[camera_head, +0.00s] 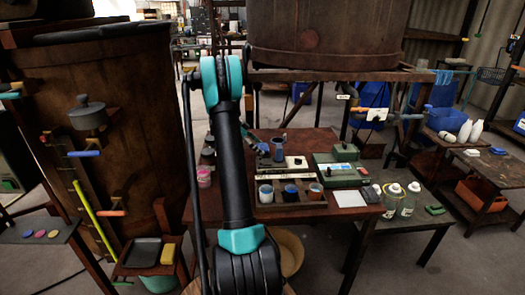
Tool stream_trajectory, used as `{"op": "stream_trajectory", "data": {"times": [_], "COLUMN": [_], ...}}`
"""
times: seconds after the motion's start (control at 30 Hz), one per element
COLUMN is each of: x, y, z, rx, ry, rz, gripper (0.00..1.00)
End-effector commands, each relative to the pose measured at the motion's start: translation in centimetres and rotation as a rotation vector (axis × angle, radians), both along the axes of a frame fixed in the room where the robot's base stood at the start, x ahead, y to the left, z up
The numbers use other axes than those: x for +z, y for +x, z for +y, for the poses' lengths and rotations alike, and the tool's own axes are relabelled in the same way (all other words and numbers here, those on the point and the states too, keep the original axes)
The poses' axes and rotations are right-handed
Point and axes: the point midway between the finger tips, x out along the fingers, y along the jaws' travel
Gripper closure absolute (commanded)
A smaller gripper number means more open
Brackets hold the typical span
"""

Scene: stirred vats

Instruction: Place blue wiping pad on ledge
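I cannot tell for certain which thing is the blue wiping pad. Which ledge is meant is not clear. My arm rises through the middle of the picture and bends away at its teal elbow. My gripper (265,149) seems to be over the middle table, small and partly hidden behind my arm; its fingers cannot be made out.
The middle table (300,133) holds cups in a tray, a green box (340,172) and a white sheet (349,198). Clear bottles (408,200) stand at its right. A low shelf there holds a dark tray (142,252) and yellow block (168,253).

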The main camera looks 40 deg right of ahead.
Motion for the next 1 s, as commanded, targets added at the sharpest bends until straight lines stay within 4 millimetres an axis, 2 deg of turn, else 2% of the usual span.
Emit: {"op": "stream_trajectory", "data": {"times": [0.03,0.17,0.43,0.57,0.77,1.0], "x": [0.0,0.0,0.2,0.9,3.7,9.3], "y": [0.0,0.0,0.0,0.0,0.0,0.0], "z": [0.0,0.0,0.0,0.0,0.0,0.0], "rx": [0.0,0.0,0.0,0.0,0.0,0.0], "ry": [0.0,0.0,0.0,0.0,0.0,0.0], "rz": [0.0,0.0,0.0,0.0,0.0,0.0], "gripper": [0.36,0.51,0.51,0.51,0.51,0.51]}}
